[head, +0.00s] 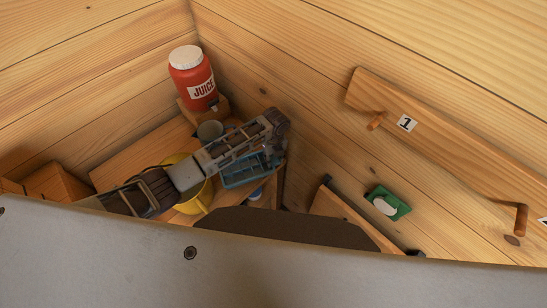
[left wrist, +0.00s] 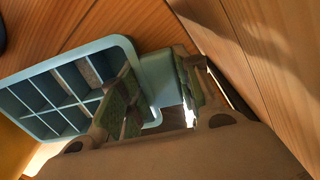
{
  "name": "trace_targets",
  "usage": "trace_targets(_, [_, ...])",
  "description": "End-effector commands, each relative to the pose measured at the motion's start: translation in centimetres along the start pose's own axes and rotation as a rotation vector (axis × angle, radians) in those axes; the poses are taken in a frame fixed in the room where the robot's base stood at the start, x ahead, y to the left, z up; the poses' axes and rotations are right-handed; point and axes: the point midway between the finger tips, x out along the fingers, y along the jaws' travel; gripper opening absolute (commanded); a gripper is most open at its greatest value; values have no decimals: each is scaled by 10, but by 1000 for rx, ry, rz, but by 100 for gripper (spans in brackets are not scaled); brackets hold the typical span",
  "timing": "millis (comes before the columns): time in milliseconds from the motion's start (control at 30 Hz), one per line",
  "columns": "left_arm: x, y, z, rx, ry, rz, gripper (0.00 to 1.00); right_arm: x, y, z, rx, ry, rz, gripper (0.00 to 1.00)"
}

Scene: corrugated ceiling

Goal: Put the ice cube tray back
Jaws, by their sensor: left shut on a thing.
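The ice cube tray (head: 240,173) is light blue with several square compartments. In the head view it lies under my left gripper (head: 272,128), close to the wooden corner shelf. In the left wrist view the tray (left wrist: 60,90) shows tilted, with its open compartments facing the camera. The left gripper (left wrist: 160,95) is shut on the tray's end, with one green-padded finger inside the rim and the other beyond it. My left arm hides part of the tray in the head view. My right gripper is not in view.
A red juice jar (head: 194,82) with a white lid stands on a wooden block in the corner. A grey cup (head: 210,130) and a yellow container (head: 190,187) are close beside my left arm. A peg rail (head: 450,142) and a green dispenser (head: 388,203) are on the right wall.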

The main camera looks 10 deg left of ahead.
Motion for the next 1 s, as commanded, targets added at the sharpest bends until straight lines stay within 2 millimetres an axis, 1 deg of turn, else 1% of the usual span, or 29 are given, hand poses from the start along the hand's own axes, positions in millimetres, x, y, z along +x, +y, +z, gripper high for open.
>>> trace_targets(67, [2, 0, 0, 0, 0, 0, 1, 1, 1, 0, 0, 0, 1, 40])
trace_targets(100, [2, 0, 0, 0, 0, 0, 34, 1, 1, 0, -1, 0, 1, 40])
trace_targets(267, [2, 0, 0, 0, 0, 0, 54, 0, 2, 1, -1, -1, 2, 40])
trace_targets(567, [2, 0, 0, 0, 0, 0, 54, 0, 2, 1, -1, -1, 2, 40])
trace_targets(733, [-2, 0, 0, 0, -1, 0, 54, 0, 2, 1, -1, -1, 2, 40])
trace_targets(867, [-10, 0, 1, 0, -2, -2, 54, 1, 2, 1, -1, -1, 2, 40])
trace_targets(1000, [-24, 0, 1, 1, -2, -2, 54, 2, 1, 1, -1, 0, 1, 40])
